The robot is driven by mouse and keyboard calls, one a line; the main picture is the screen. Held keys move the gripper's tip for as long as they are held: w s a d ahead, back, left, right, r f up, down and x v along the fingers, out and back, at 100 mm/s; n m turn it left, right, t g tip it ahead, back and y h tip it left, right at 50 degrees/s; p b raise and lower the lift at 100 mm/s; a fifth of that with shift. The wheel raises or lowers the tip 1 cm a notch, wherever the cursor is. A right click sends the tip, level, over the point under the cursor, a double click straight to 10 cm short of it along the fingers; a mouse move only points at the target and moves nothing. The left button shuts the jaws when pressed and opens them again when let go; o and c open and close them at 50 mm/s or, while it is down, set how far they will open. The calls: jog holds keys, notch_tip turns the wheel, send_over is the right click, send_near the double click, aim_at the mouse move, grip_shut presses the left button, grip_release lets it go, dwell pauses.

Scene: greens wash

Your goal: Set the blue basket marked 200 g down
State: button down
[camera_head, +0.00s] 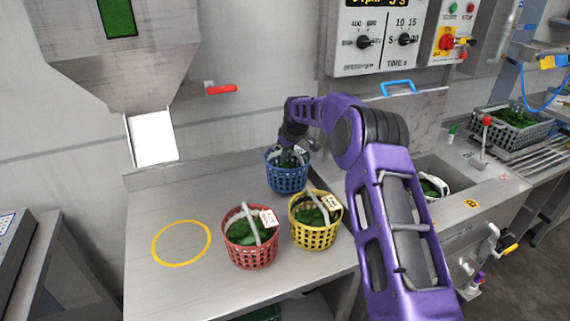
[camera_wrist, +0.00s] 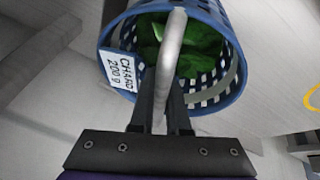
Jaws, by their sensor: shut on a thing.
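The blue basket (camera_head: 288,179) is at the back of the steel counter, behind the yellow basket, with green leaves in it. In the wrist view the blue basket (camera_wrist: 236,60) carries a white tag (camera_wrist: 119,72) reading "CHARD 200 g". My gripper (camera_wrist: 163,100) is shut on the basket's pale arched handle (camera_wrist: 172,55). In the head view my gripper (camera_head: 289,153) is over the basket and partly hidden by my arm. The basket looks upright at the counter; I cannot tell whether its base touches the surface.
A red basket (camera_head: 249,252) and a yellow basket (camera_head: 316,234), both with greens and tags, stand in front on the counter (camera_head: 160,290). A yellow ring (camera_head: 181,243) marks clear counter at left, near a chute (camera_head: 153,139). A sink (camera_head: 445,170) lies right.

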jog(key=shift+f, duration=1.2)
jog(key=shift+f, duration=0.2)
jog(key=c, duration=0.9)
grip_release()
jog(key=shift+r, duration=0.4)
jog(key=v, duration=1.1)
jog(key=shift+s+r, duration=0.2)
jog(key=shift+d, duration=0.1)
